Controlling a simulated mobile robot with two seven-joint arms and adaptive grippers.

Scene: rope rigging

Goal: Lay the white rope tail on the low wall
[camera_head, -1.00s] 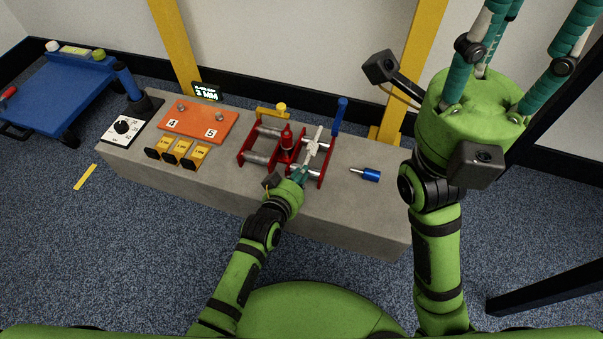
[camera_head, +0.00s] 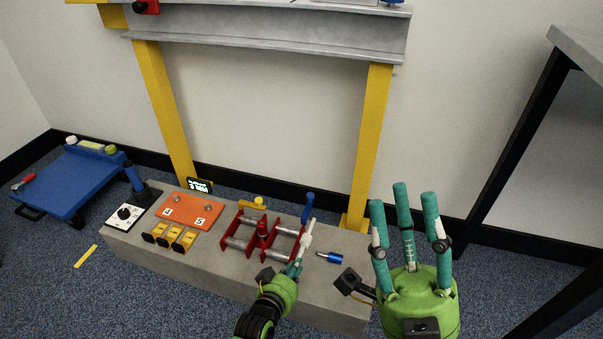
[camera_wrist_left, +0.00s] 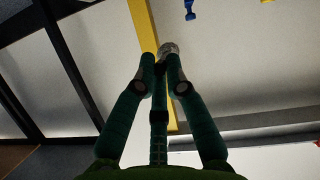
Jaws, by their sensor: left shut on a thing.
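The low wall (camera_head: 225,268) is a long grey block on the carpet in the head view. My left gripper (camera_head: 296,268) is over its right half, beside the red roller frame. It is shut on a short white piece (camera_head: 306,241), which may be the end of the white rope tail; no longer run of rope shows. In the left wrist view the fingers meet around a pale grey-white end (camera_wrist_left: 168,48). My right gripper (camera_head: 408,225) is to the right of the wall, its fingers upright, spread and empty.
The red roller frame (camera_head: 263,235), a blue cylinder (camera_head: 331,258), an orange plate (camera_head: 188,208) and yellow blocks (camera_head: 170,237) stand on the wall. A yellow-legged frame (camera_head: 370,145) rises behind. A blue cart (camera_head: 72,180) stands left. Bare top lies at the wall's right end.

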